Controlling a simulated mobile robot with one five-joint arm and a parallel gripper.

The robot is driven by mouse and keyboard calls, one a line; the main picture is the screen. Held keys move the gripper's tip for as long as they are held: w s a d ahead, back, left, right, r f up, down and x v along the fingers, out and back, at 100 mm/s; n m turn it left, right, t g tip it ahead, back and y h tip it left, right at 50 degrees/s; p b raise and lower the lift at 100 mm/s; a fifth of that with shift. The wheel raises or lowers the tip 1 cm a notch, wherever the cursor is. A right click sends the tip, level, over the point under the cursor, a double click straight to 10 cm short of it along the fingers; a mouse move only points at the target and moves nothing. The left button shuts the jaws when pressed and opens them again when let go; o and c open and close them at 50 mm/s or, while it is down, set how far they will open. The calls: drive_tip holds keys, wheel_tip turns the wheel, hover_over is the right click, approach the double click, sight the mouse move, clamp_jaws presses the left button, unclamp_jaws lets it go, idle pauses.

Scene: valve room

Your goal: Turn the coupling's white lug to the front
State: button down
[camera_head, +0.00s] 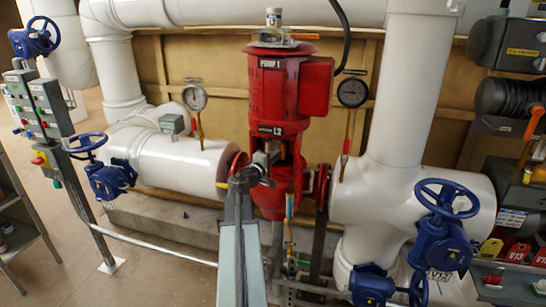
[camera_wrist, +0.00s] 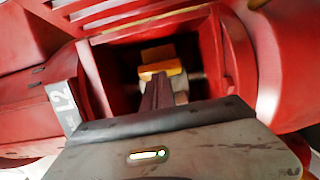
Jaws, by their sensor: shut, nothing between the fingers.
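The red pump (camera_head: 295,90) stands in the middle of the head view, with a dark opening in its lower housing. In the wrist view this opening (camera_wrist: 125,68) is straight ahead. Inside it is a yellow-orange part of the coupling (camera_wrist: 161,67), with a pale grey-white surface beside and below it. I cannot tell whether that pale surface is the white lug. My gripper (camera_wrist: 160,80) is shut and empty and reaches into the opening, its tips close below the yellow part; contact cannot be told. In the head view my arm hides most of the opening.
White pipes flank the pump left (camera_head: 165,160) and right (camera_head: 405,190). Two gauges, left (camera_head: 195,98) and right (camera_head: 352,92), stand beside it. Blue valve wheels (camera_head: 447,198) are at the right. The red housing walls closely surround my gripper.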

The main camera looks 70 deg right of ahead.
drive_tip(key=shift+s, duration=0.15)
drive_tip(key=shift+s, duration=0.25)
drive_tip(key=shift+s+d, duration=0.1)
drive_tip(key=shift+s, duration=0.1)
drive_tip(key=shift+s+d, duration=0.3)
drive_tip(key=shift+s, duration=0.45)
drive_tip(key=shift+s+d, duration=0.65)
drive_tip(key=shift+s, duration=0.25)
drive_tip(key=w+a, duration=0.1)
drive_tip(key=a, duration=0.6)
drive_tip(key=shift+w+a, duration=0.3)
drive_tip(key=shift+a, duration=0.05)
